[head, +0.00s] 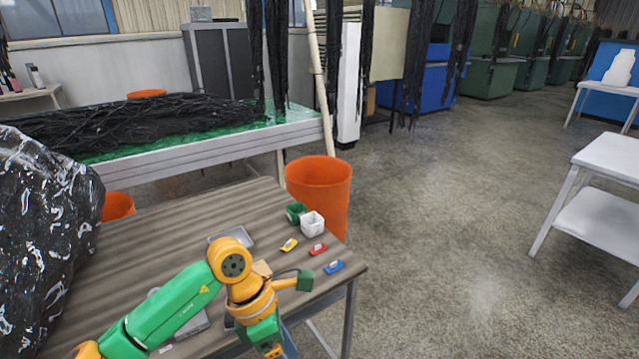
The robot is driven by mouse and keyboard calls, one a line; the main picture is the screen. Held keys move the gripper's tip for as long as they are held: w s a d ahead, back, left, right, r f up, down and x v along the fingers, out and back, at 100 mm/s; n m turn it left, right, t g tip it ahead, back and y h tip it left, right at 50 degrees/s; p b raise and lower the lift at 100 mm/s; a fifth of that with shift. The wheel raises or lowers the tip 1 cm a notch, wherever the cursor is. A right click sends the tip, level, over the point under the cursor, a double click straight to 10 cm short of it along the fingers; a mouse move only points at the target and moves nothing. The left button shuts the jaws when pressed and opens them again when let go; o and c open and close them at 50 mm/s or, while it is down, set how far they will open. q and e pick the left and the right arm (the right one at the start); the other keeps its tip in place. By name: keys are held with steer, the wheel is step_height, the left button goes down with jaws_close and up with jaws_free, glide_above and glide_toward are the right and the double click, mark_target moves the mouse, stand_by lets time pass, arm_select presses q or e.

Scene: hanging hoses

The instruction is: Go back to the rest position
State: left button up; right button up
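My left arm comes in from the lower left, green and orange, and bends at an orange elbow above the wooden table (150,230). From there it runs down to the bottom edge of the head view, where the picture cuts it off. I do not see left gripper fingers, or anything held. My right arm and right gripper do not show. Black hoses (420,60) hang at the back, and more black hoses (150,120) lie in a heap on a green-topped table (220,151).
On the table's right side are a green cup (295,212), a white cup (312,224), and small yellow (289,245), red (318,249) and blue (333,267) pieces. An orange bin (320,190) stands behind. Black plastic (40,240) bulges at left.

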arm_select(q)
steer(key=w+d+r+n+t+h, duration=0.2)
steer(key=d+n+h, duration=0.8)
steer(key=d+h, duration=0.15)
steer(key=w+a+f+n+t+y+p, duration=0.15)
steer(key=w+a+f+n+t, duration=0.7)
steer(key=n, duration=0.85)
steer(key=s+a+f+n+t+y, duration=0.25)
steer(key=a+f+n+y, duration=0.2)
steer(key=f, duration=0.25)
steer(key=s+a+f+n+t+y, duration=0.1)
steer(key=s+a+f+n+y, duration=0.25)
steer(key=f+n, duration=0.3)
steer(key=s+a+f+n+g+y, duration=0.4)
steer(key=s+a+f+n, duration=0.15)
steer(key=s+f, duration=0.65)
steer(key=s+a+f+n+g+y, duration=0.1)
steer(key=s+f+n+g, duration=0.1)
steer(key=s, duration=0.8)
steer(key=s+a+f+n+g+y, duration=0.1)
steer(key=s+a+f+n+g, duration=0.1)
steer(key=s, duration=0.9)
steer(key=f+g, duration=0.1)
steer(key=g, duration=0.1)
steer(key=shift+a+f+n+g+p, duration=0.3)
steer(key=shift+f+n+g+p, duration=0.05)
steer(key=shift+f+g, duration=0.05)
